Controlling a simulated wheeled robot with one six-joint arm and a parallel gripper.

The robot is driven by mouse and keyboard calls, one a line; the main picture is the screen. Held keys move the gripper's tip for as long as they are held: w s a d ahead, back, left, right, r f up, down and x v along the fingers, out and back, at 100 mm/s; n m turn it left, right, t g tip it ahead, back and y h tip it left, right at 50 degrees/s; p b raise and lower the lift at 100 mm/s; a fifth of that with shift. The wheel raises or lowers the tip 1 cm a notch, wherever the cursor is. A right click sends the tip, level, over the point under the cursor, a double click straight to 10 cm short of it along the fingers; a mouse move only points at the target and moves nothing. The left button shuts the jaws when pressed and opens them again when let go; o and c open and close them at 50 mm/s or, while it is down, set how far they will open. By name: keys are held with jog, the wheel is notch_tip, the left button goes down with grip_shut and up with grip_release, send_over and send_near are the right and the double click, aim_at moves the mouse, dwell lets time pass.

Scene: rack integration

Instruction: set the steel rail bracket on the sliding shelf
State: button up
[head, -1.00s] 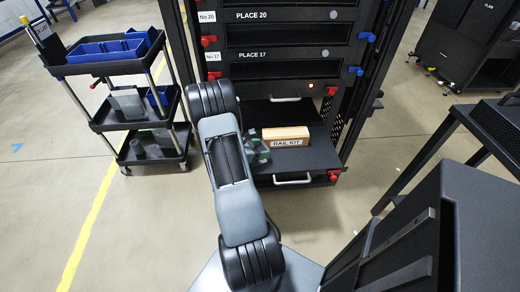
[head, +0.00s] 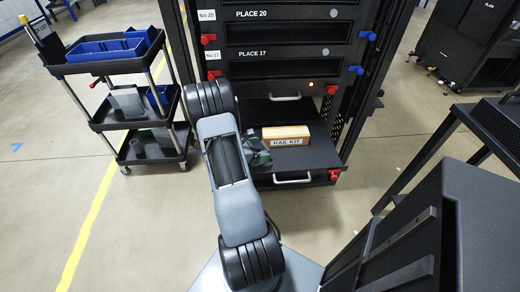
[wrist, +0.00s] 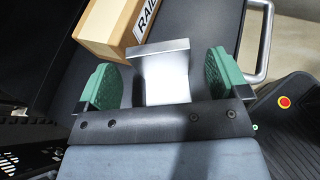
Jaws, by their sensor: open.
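The steel rail bracket (wrist: 163,72) is a bright, angular metal piece in the wrist view. It sits between the two green finger pads of my gripper (wrist: 162,75), with a gap on each side. My gripper is open, over the pulled-out sliding shelf (head: 320,154), a dark flat surface also in the wrist view (wrist: 222,22). The bracket appears to rest on the shelf, though its underside is hidden. In the head view my arm hides the bracket, and only part of the green fingers shows.
A cardboard rail kit box (head: 286,136) stands on the shelf close beyond the bracket. The shelf's front handle (head: 292,179) is beside my gripper. Rack slots (head: 285,70) rise above. A black cart with blue bins (head: 105,50) stands left.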

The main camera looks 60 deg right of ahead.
jog(key=p+v, duration=0.1)
jog(key=v, duration=1.2)
jog(key=shift+a, duration=0.1)
